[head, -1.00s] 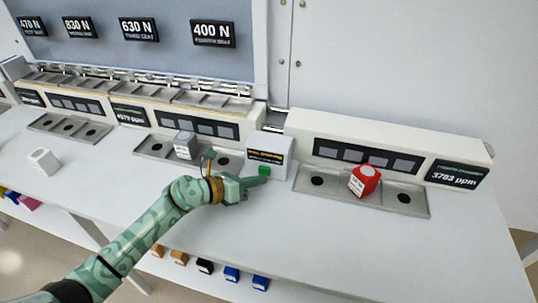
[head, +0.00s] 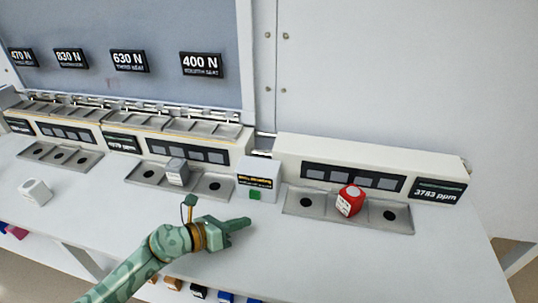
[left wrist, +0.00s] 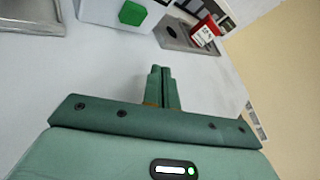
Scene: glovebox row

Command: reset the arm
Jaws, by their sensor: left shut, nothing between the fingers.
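My left gripper (head: 240,226) is shut and empty over the white counter, in front of the small white box with a green button (head: 255,195). It is apart from the button. In the left wrist view my left gripper's fingers (left wrist: 161,72) are closed together, with the green button (left wrist: 132,13) beyond them at the upper left. The white button box (head: 257,177) stands between two metal trays. My right gripper does not show.
A red block (head: 349,200) sits in the right metal tray (head: 376,219). A grey block (head: 177,171) sits in the middle tray (head: 200,190). A white block (head: 35,192) lies on the counter at left. The counter (head: 350,265) at front right is clear.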

